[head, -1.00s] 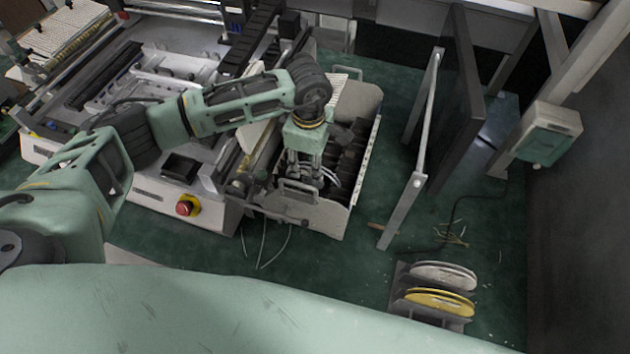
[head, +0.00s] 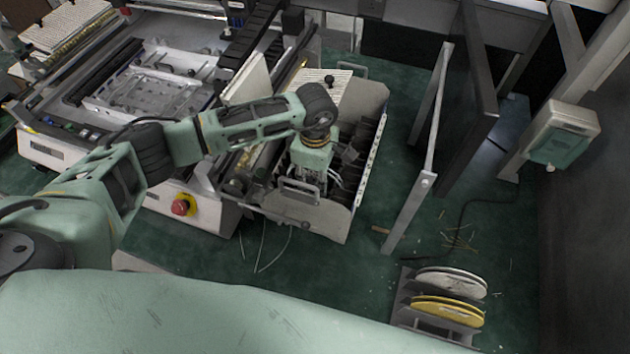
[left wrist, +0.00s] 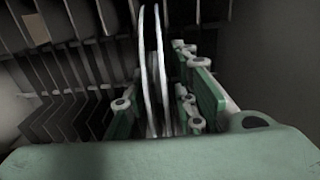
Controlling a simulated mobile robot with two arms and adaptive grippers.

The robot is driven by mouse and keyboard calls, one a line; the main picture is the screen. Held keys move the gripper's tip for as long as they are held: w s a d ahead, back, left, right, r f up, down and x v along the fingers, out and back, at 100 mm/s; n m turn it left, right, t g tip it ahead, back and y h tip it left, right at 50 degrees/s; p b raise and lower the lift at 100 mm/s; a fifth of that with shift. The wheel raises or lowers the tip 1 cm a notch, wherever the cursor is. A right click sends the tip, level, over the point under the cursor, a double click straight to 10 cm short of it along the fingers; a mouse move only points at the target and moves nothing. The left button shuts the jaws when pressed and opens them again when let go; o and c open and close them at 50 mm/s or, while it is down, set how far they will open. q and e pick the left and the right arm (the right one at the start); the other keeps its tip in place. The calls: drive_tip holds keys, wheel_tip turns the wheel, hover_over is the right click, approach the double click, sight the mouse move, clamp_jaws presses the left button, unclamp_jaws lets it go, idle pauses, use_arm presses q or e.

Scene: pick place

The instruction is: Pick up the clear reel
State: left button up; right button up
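In the left wrist view, a pale reel (left wrist: 147,70) shows edge-on as two thin upright discs. It stands between the fingers of my left gripper (left wrist: 155,95). The right finger shows beside the reel with a small gap; the left one is partly hidden behind a disc. The gripper looks open around the reel. In the head view my left gripper (head: 312,185) points down into the slotted rack (head: 372,140), and pale curved reel edges (head: 336,181) show beside it. Whether the fingers touch the reel is hidden. My right gripper is not in view.
Dark dividers (left wrist: 60,105) line the rack around the gripper. A machine with a red button (head: 183,205) stands left of the rack. A metal frame (head: 410,210) stands to its right. A floor holder carries a white reel (head: 452,281) and a yellow reel (head: 447,311).

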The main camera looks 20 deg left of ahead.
use_arm(q)
clamp_jaws()
drive_tip(key=shift+r, duration=0.1)
